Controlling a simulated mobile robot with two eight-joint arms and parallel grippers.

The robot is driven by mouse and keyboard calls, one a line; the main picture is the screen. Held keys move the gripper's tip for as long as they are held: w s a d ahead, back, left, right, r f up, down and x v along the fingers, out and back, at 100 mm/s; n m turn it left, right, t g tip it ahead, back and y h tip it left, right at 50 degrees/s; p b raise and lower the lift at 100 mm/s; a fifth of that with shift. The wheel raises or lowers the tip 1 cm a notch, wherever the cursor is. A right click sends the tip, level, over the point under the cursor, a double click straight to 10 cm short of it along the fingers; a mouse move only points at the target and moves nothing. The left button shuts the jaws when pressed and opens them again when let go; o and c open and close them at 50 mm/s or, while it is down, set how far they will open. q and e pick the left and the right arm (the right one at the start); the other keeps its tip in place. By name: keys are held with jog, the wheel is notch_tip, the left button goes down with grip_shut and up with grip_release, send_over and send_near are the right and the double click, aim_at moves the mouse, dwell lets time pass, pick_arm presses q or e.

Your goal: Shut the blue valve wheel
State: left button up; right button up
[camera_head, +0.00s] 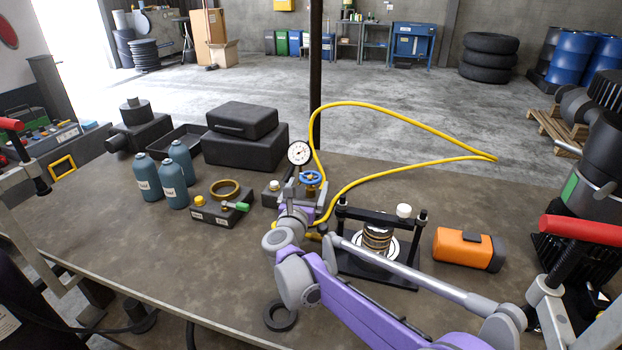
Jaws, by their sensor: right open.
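The blue valve wheel (312,178) stands near the middle of the bench, just below a round white pressure gauge (299,153). My right arm comes in from the lower right, and my right gripper (305,189) is at the wheel. Its jaws are open, with grey fingers close to the wheel's near side. I cannot tell whether they touch the rim. The gripper and arm hide the valve body below the wheel. My left gripper is not in view.
A yellow hose (400,112) loops up and right from near the valve. A black press frame (378,262) with stacked rings and an orange block (463,248) stand to the right. A black ring (280,317) lies in front.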

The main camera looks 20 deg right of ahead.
aim_at(311, 178)
jog(key=shift+x, duration=2.15)
jog(key=c, duration=1.2)
